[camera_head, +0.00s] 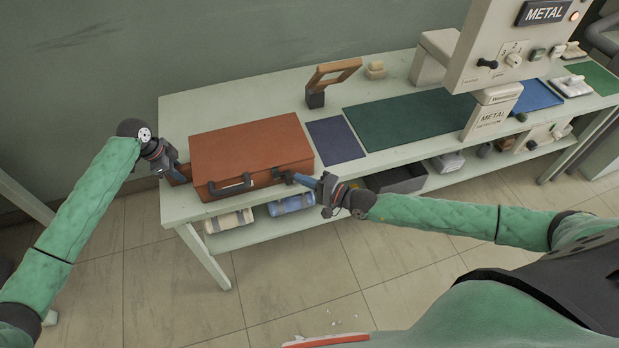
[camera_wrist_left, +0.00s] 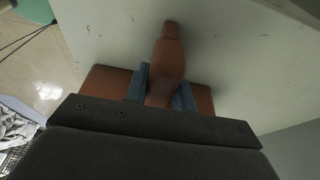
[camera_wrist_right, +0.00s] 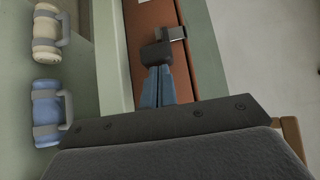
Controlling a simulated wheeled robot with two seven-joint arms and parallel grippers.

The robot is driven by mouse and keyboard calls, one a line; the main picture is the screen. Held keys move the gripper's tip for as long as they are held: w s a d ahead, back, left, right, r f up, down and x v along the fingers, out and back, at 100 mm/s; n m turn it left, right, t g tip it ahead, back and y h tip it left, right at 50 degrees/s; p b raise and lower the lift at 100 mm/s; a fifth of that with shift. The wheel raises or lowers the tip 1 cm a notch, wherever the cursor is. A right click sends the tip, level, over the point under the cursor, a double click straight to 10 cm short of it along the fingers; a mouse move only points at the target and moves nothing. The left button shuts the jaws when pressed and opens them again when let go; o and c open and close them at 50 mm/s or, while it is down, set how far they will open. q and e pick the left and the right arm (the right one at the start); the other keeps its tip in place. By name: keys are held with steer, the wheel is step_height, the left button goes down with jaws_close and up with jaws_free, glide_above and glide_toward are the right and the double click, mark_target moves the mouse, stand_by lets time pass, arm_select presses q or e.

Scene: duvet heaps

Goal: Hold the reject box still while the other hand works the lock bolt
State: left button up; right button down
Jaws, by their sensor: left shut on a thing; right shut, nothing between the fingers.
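The reject box (camera_head: 250,150) is an orange-brown case lying shut on the left end of the pale green table, with a black handle (camera_head: 232,184) on its front. My left gripper (camera_head: 180,174) is at the box's left side, shut on an orange-brown grip (camera_wrist_left: 168,60) that stands out between its blue fingers. My right gripper (camera_head: 296,178) is at the front right of the box, its blue fingers together and empty. Their tips meet a dark block, the lock bolt (camera_wrist_right: 156,54), on the box front; whether they press on it I cannot tell. A grey metal piece (camera_wrist_right: 173,34) sits beside the bolt.
A dark blue mat (camera_head: 335,139) and a green mat (camera_head: 410,117) lie right of the box. A wooden-handled tool (camera_head: 333,75) stands behind. The metal detector (camera_head: 495,115) stands further right. Rolled bundles (camera_head: 230,221) and a dark tray (camera_head: 398,180) are on the lower shelf.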

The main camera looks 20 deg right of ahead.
arm_select(q)
steer(key=shift+d, duration=0.2)
arm_select(e)
steer(key=shift+a, duration=0.8)
steer(key=d, duration=0.4)
steer(key=v, duration=1)
steer(key=shift+d, duration=0.1)
arm_select(q)
steer(key=o, duration=1.2)
